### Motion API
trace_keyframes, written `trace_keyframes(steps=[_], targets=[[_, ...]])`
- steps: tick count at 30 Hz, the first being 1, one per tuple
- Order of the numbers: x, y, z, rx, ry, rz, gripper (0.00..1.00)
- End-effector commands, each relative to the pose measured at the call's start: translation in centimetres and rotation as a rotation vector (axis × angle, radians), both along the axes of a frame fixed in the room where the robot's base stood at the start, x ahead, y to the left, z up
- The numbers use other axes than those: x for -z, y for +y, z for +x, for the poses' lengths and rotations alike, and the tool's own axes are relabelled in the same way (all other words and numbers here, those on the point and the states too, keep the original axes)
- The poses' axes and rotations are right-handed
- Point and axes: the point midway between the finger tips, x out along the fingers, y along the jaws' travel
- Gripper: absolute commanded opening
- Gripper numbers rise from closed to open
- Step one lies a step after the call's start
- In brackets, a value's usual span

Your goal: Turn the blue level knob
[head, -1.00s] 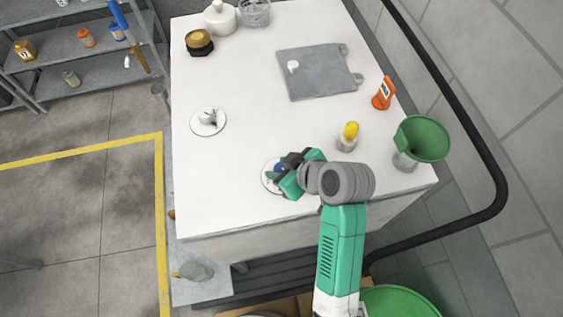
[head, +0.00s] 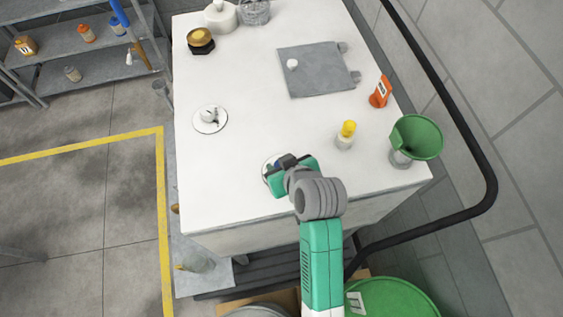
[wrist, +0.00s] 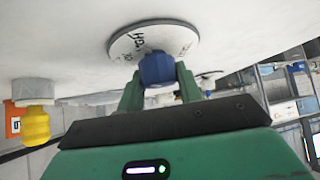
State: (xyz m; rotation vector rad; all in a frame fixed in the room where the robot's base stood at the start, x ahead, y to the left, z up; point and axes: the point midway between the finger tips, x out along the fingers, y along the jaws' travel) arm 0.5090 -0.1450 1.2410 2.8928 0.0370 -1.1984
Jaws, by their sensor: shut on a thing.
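The blue level knob (wrist: 157,70) stands on a round white dial plate with dark lettering (wrist: 170,40) in the wrist view. My gripper (wrist: 160,84) is shut on the knob, one green finger on each side. In the head view my gripper (head: 285,172) is over the dial near the front edge of the white cabinet top (head: 235,165). There my gripper hides most of the knob, and only a bit of the dial plate's left rim shows.
A second white dial with a grey knob (head: 210,119) is at the left. A yellow-topped bottle (head: 346,135) and a green funnel (head: 416,138) stand to the right, with an orange bottle (head: 380,92) behind. A grey hatch (head: 315,72) is farther back.

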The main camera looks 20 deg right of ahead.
Motion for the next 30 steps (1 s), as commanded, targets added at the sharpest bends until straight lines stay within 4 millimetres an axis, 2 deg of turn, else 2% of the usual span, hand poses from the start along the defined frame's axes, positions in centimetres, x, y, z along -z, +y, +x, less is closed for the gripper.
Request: trace_keyframes(steps=[6, 7, 10, 20, 30], targets=[[-0.1, 0.0, 0.0, 0.0, -0.003, 0.0, 0.12], [-0.1, 0.0, 0.0, 0.0, -0.003, 0.0, 0.39], [-0.1, 0.0, 0.0, 0.0, -0.002, 0.0, 0.57], [-0.4, -0.1, -0.4, 0.001, -0.002, -0.001, 0.57], [-4.9, -0.2, -4.8, 0.001, -0.003, 0.0, 0.57]])
